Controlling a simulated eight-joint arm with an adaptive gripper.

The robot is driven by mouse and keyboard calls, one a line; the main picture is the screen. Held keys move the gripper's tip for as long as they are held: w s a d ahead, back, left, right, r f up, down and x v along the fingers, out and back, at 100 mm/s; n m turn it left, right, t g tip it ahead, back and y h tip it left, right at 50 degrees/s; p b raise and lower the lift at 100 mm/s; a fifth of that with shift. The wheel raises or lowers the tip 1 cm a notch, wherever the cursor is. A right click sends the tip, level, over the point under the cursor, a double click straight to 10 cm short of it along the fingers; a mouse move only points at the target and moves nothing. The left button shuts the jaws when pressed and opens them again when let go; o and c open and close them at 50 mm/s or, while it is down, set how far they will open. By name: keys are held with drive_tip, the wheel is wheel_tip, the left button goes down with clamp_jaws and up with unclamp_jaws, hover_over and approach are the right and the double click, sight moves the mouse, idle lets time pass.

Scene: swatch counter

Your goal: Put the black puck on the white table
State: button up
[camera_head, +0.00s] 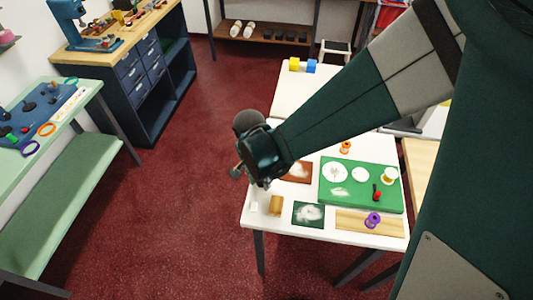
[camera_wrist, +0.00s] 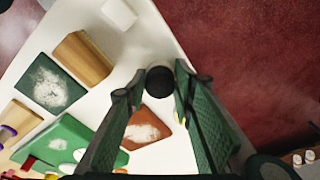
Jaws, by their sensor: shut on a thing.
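The black puck (camera_wrist: 159,82) is between the fingertips of my gripper (camera_wrist: 157,86) in the wrist view, and the gripper is shut on it. The white table (camera_wrist: 142,45) lies behind and below the puck in that view, close to its edge. In the head view the white table (camera_head: 315,149) stands right of centre. My gripper (camera_head: 238,172) hangs near its left edge there. I cannot make out the puck in the head view. The gap between puck and tabletop is hard to judge.
The table carries a wooden block (camera_head: 275,205), a white block (camera_wrist: 119,13), a dark green swatch (camera_head: 308,214), a rust-coloured swatch (camera_wrist: 147,130) and a green board (camera_head: 345,204) with small items. A purple spool (camera_head: 373,220) is near the front. Red floor (camera_head: 190,200) lies left.

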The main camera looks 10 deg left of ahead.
drive_tip(key=shift+f, duration=0.15)
drive_tip(key=o, duration=0.8)
drive_tip(key=shift+r, duration=0.2)
drive_tip(key=shift+s+a+r+p, duration=0.2)
drive_tip(key=shift+r+p, duration=0.15)
drive_tip(key=shift+r, duration=1.65)
drive_tip(key=shift+s+a+r+p, duration=0.15)
drive_tip(key=shift+r+p, duration=0.15)
drive_tip(key=shift+r, duration=1.65)
drive_tip(key=shift+s+a+r+p, duration=0.1)
drive_tip(key=shift+s+r+p, duration=0.2)
drive_tip(key=shift+r, duration=1.7)
drive_tip(key=shift+w, duration=0.1)
